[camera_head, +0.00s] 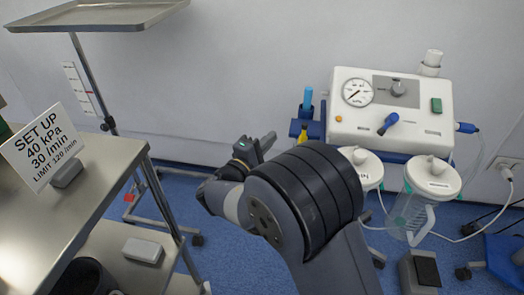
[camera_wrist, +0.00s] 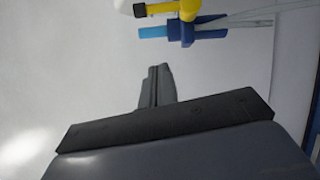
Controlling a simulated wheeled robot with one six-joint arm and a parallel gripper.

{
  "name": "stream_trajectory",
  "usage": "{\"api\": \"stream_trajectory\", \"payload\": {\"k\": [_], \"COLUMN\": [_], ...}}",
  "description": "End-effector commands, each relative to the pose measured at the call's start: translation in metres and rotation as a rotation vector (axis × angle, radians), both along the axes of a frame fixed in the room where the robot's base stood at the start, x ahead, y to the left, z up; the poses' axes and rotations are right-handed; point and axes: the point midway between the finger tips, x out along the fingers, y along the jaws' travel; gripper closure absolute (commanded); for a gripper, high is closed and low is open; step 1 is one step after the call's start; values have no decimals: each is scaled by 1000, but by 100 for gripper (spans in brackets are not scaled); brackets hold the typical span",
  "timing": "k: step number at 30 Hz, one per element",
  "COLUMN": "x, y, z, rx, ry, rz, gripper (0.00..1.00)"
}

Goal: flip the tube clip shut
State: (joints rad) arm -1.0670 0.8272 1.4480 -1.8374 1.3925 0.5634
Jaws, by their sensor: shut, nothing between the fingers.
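In the head view, the likely clip is a dark blue piece (camera_head: 306,113) with a light blue upright part (camera_head: 307,97) and a yellow part (camera_head: 302,136) at the left of the white suction unit. In the wrist view, the blue body (camera_wrist: 183,30), light blue part (camera_wrist: 153,32) and black-ended yellow part (camera_wrist: 164,7) show sideways at the top, with clear tubing (camera_wrist: 240,22) to the right. I cannot tell whether the clip is open. My gripper (camera_head: 270,142) is shut and empty, left of these parts in the head view; its fingertips (camera_wrist: 158,72) appear apart from them.
The white suction unit (camera_head: 350,115) has a gauge, a knob and two lidded canisters below, one at the right (camera_head: 433,178). A steel table (camera_head: 98,172) with a sign (camera_head: 42,147) stands left. A raised tray (camera_head: 95,12) is at upper left. Bare wall lies behind my gripper.

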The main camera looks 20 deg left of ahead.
Motion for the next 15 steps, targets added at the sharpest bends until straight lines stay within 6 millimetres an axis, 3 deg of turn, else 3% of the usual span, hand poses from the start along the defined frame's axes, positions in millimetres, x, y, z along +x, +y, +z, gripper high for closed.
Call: {"api": "stream_trajectory", "payload": {"k": [6,15], "x": [43,41], "y": [-12,-44], "z": [3,10], "rx": [0,-1], "ry": [-1,-1], "rz": [-2,0], "gripper": [100,100]}}
